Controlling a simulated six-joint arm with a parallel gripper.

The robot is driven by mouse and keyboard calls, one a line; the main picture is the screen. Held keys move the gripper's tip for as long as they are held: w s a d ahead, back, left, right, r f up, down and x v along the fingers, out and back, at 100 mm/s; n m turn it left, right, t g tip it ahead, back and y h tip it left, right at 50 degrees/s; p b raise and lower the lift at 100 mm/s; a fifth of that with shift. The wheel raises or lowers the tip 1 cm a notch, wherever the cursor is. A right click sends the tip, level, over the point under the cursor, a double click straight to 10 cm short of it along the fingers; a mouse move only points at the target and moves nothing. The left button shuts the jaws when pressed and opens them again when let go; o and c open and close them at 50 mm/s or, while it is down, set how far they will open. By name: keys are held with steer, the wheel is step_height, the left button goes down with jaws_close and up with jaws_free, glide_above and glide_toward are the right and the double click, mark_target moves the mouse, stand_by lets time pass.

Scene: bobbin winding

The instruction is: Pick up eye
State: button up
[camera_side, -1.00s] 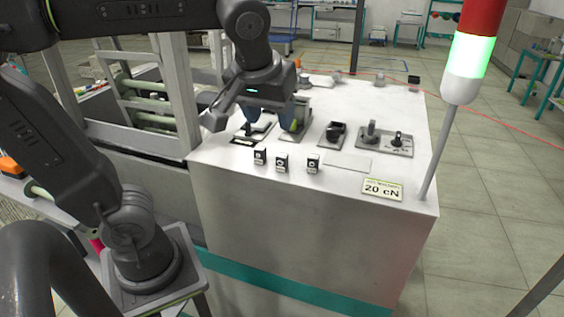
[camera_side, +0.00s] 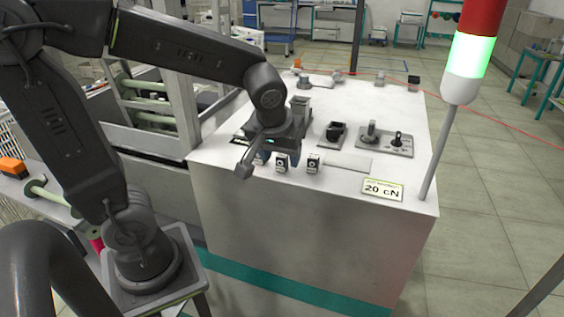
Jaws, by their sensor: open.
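The left block (camera_side: 258,161) is mostly hidden by my gripper. I cannot tell for certain which piece is the eye. My gripper (camera_side: 272,156) is open, pointing down over the left and middle blocks. Its bluish fingertips are partly hidden behind its own dark body, and I cannot tell whether they touch a block.
Behind the blocks on the white work top (camera_side: 375,101) are a dark holder (camera_side: 333,134) and a grey plate with knobs (camera_side: 385,140). A "20 cN" sign (camera_side: 382,189) and a signal lamp pole (camera_side: 441,150) stand at the right. A frame with rollers (camera_side: 150,105) is at the left.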

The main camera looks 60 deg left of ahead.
steer(key=shift+x, duration=0.8)
steer(key=shift+c, duration=0.3)
jaws_close()
steer(key=shift+r, duration=0.15)
